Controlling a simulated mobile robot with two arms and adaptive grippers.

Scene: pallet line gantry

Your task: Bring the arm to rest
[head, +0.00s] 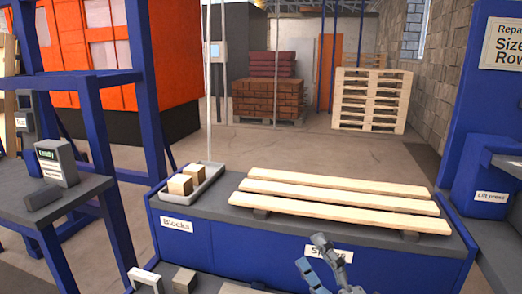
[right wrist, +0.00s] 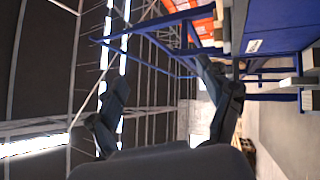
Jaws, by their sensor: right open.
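My right gripper (head: 313,253) shows at the bottom edge of the head view, in front of the blue bench with the boards on it. Its jaws are open, with nothing seen between them. In the right wrist view the two dark fingers of the right gripper (right wrist: 163,85) stand wide apart, with empty air between them. Most of the right arm is out of the head view. My left gripper is in neither view.
Pale boards (head: 335,205) lie on the blue bench (head: 220,235). A grey tray (head: 205,190) holds wooden blocks (head: 181,185). A side table (head: 60,205) stands left, near blue posts (head: 150,100). The lift press (head: 485,180) stands right. Open floor (head: 290,155) lies behind the bench.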

